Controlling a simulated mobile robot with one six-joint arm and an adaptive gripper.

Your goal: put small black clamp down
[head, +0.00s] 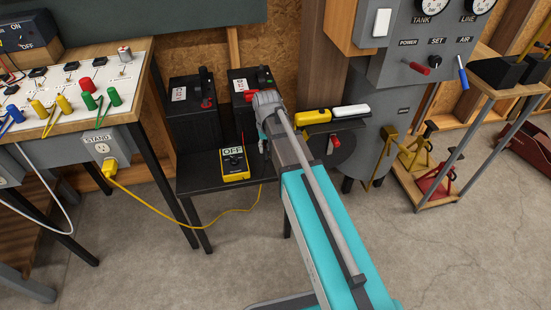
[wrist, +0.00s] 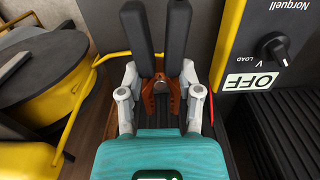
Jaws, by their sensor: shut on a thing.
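The small black clamp shows in the wrist view as copper-brown jaws (wrist: 160,92) with a round pivot, next to two long black bars. My gripper (wrist: 158,74) has its grey fingers closed in on both sides of it. In the head view my gripper (head: 264,142) is above the right side of a low dark stand (head: 238,196), beside a yellow meter marked OFF (head: 234,163). My own arm hides most of the clamp there. I cannot tell whether the clamp touches the surface beneath.
Two black battery-like boxes (head: 196,125) stand behind the meter. A yellow cable (head: 172,207) runs past the stand to an outlet. A dark shelf (head: 338,124) with a yellow and a white device is to the right. Yellow (head: 417,155) and red jack stands sit farther right.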

